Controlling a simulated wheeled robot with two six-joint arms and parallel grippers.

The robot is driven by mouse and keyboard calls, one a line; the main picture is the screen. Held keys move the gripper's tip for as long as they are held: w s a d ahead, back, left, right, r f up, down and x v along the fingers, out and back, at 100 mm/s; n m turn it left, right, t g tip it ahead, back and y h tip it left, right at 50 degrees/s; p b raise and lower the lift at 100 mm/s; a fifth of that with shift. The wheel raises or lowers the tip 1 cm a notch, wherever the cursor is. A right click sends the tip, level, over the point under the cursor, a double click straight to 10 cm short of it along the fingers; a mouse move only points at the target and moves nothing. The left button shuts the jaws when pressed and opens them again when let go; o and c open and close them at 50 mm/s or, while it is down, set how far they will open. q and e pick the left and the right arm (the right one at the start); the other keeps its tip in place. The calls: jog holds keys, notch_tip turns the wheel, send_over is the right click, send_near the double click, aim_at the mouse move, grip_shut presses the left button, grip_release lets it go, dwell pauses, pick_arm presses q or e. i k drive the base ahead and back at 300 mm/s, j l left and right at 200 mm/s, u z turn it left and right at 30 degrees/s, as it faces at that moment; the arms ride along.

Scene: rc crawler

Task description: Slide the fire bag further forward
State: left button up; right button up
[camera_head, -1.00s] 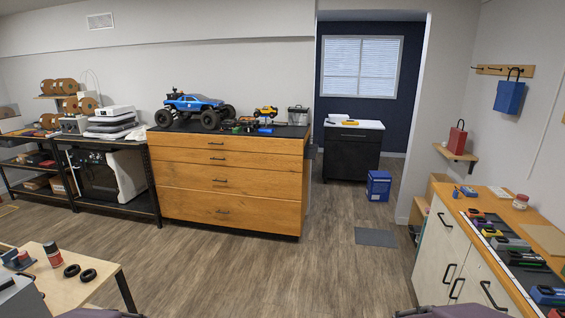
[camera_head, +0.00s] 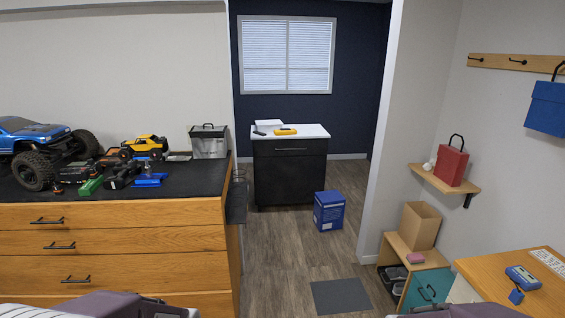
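A red bag with a black loop handle (camera_head: 451,166), which looks like the fire bag, stands upright on a small wooden wall shelf (camera_head: 443,182) at the right. A small white item (camera_head: 429,165) sits beside it on the shelf's left part. No marking can be read on the bag. Neither gripper shows; only parts of my arms are at the bottom edge, far from the bag.
A blue bag (camera_head: 548,106) hangs from a hook rail (camera_head: 500,62). Below the shelf are a cardboard box (camera_head: 420,226) and a low cabinet (camera_head: 427,290). A wooden desk (camera_head: 510,282) juts in at the right. A blue box (camera_head: 329,211) and grey mat (camera_head: 341,296) lie on open floor.

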aim_at(214, 146)
jog(key=i+z, duration=0.45)
jog(key=i, duration=1.45)
jog(key=i+u, duration=0.35)
jog(key=u, duration=0.15)
jog(key=i+l+u, duration=0.1)
jog(key=i+u, duration=0.25)
jog(key=u, duration=0.15)
jog(key=i+l+u, duration=0.25)
jog(key=u, duration=0.25)
jog(key=i+l+u, duration=0.25)
jog(key=l+u, duration=0.25)
jog(key=i+l+u, duration=0.25)
jog(key=u, duration=0.15)
jog(key=i+l+u, duration=0.35)
jog(key=l+u, duration=0.4)
jog(key=i+l, duration=0.05)
